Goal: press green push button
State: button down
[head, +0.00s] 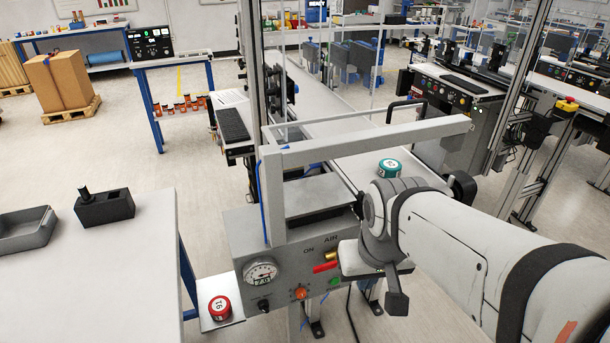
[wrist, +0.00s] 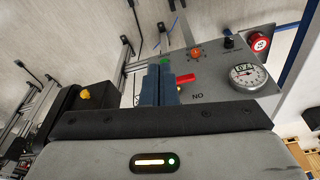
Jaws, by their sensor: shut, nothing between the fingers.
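The green push button (head: 334,281) is on the front of the grey control box (head: 240,237), low on its right side. It also shows in the wrist view (wrist: 163,61), just beyond the fingertips. My gripper (wrist: 159,68) is shut and empty, its two blue fingers side by side and pointing at the box front. In the wrist view the tips overlap the lower edge of the button; I cannot tell whether they touch it. In the head view my wrist hides the fingers.
A red lever (head: 325,267), an orange button (head: 301,293), a black knob (head: 263,305) and a pressure gauge (head: 260,271) sit close by on the box. A red can (head: 220,307) stands on a side shelf; a teal can (head: 389,168) is on the belt. A white table (head: 120,270) is left.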

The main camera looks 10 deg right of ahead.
jog(key=w+d+f+n+t+y+b, duration=0.1)
jog(key=d+f+n+y, duration=0.3)
jog(key=f+n, duration=0.5)
jog(key=w+d+f+n+t+y+b, duration=0.1)
jog(key=w+d+f+n+t+y, duration=0.2)
jog(key=f+n+y, duration=0.3)
jog(key=w+d+f+n+t+y+b, duration=0.1)
jog(key=d+f+n+y, duration=0.4)
jog(key=f+n, duration=0.7)
jog(key=w+n+t, duration=0.1)
jog(key=n+t, duration=0.1)
jog(key=shift+w+n, duration=0.3)
jog(key=shift+w, duration=0.05)
jog(key=shift+a, duration=0.2)
